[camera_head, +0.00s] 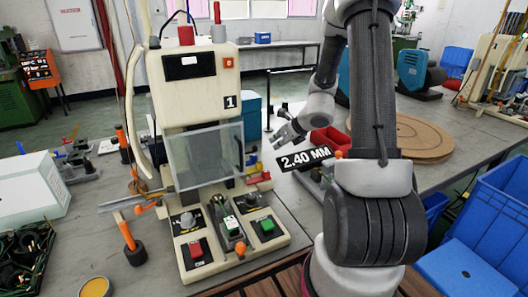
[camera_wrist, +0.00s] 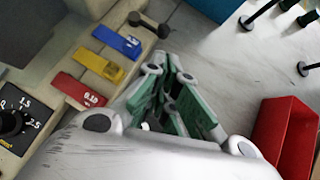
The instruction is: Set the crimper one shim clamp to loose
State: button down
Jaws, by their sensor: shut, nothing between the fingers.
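Crimper one (camera_head: 190,90), a cream machine marked 1 with a clear guard, stands left of centre in the head view. Red, yellow and blue shims sit at its right side; the wrist view shows the red shim (camera_wrist: 82,90), yellow shim (camera_wrist: 97,64) and blue shim (camera_wrist: 117,41) in a row. A dark lever with rounded ends (camera_wrist: 150,24) lies beyond the blue shim; I cannot tell whether it is the shim clamp, nor its setting. My gripper (camera_head: 284,124) is shut and empty, to the right of the crimper and apart from it; its green-padded fingers show in the wrist view (camera_wrist: 172,88).
A black dial (camera_wrist: 12,122) is on the crimper left of the shims. A red bin (camera_wrist: 286,135) lies right of my gripper. A 2.40 MM sign (camera_head: 305,158) shows beside my arm.

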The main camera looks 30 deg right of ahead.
jog(key=x, duration=1)
jog(key=shift+w, duration=0.1)
jog(key=shift+w+d+n+y, duration=0.15)
jog(key=shift+n+y, duration=0.15)
jog(key=shift+n, duration=0.1)
